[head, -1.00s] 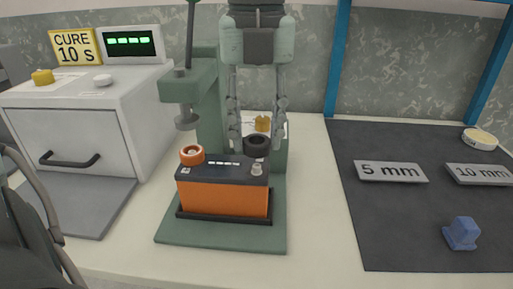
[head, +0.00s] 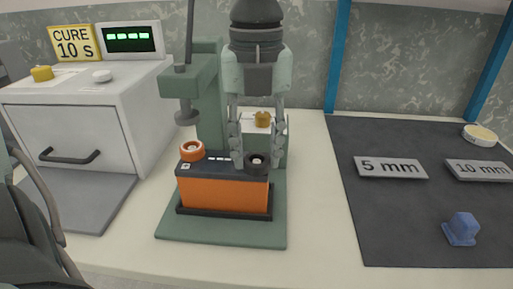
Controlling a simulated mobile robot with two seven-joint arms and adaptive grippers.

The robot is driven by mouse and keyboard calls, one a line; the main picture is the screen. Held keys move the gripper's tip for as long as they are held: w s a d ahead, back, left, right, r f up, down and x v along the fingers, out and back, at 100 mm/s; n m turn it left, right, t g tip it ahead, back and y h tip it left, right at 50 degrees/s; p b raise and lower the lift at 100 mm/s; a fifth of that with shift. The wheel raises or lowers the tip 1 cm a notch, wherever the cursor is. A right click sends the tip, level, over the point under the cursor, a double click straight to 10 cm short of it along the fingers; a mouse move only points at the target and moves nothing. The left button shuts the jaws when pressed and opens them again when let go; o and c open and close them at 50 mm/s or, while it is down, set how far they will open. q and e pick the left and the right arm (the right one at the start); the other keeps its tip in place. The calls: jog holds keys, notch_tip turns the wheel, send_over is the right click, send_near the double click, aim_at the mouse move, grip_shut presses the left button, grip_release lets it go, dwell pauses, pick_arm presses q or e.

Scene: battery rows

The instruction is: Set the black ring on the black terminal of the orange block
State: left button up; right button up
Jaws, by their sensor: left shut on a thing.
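The orange block (head: 225,192) has a dark top and stands in a black tray on the green press base. An orange ring (head: 191,151) sits at the left end of its top. My left gripper (head: 254,160) comes down from above and is shut on the black ring (head: 258,167). It holds the ring at the right end of the block's top, where the terminal is now hidden behind ring and fingers. I cannot tell whether the ring touches the block. My right gripper is not in view.
The green press (head: 207,100) stands behind and left of the block. A white cure oven (head: 80,125) is at the left. A dark mat (head: 400,225) at the right carries 5 mm and 10 mm plates, a blue piece (head: 461,229) and a round tin (head: 480,135).

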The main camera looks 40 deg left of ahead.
pick_arm(q)
jog(key=o, duration=0.8)
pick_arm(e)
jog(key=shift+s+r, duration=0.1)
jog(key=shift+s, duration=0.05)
pick_arm(q)
jog(key=shift+r, duration=0.1)
jog(key=shift+w+r, duration=0.1)
jog(key=shift+r, duration=0.8)
notch_tip(320, 180, up, 10)
jog(key=shift+r+p, duration=0.2)
jog(key=shift+p, duration=0.1)
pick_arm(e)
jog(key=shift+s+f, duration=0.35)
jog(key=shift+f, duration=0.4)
